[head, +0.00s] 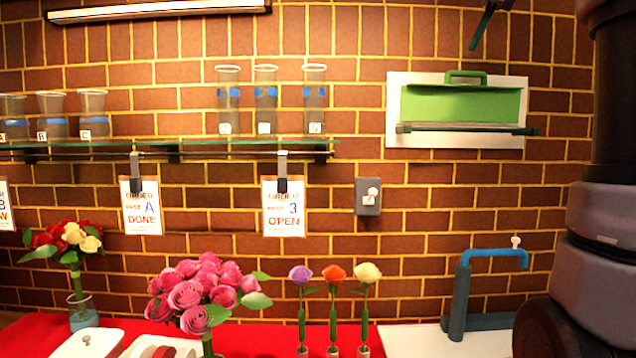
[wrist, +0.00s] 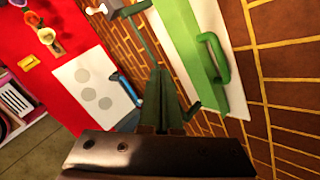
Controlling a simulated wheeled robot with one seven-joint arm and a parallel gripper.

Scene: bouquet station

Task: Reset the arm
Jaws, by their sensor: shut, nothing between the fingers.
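My gripper (head: 478,38) shows at the top right of the head view, mostly cut off by the frame's upper edge. Its dark green fingers point down and slightly left. In the wrist view the gripper (wrist: 158,78) has its two fingers together, with nothing between them. It is in front of the brick wall, above the green hatch (head: 462,104) with its handle. My arm stands along the right edge of the head view.
A glass shelf (head: 200,142) holds several vases at the left. Below, pink roses (head: 205,292) and three single flowers (head: 333,274) stand on the red counter. A blue tap (head: 461,290) rises at the right, by a white board (wrist: 92,88).

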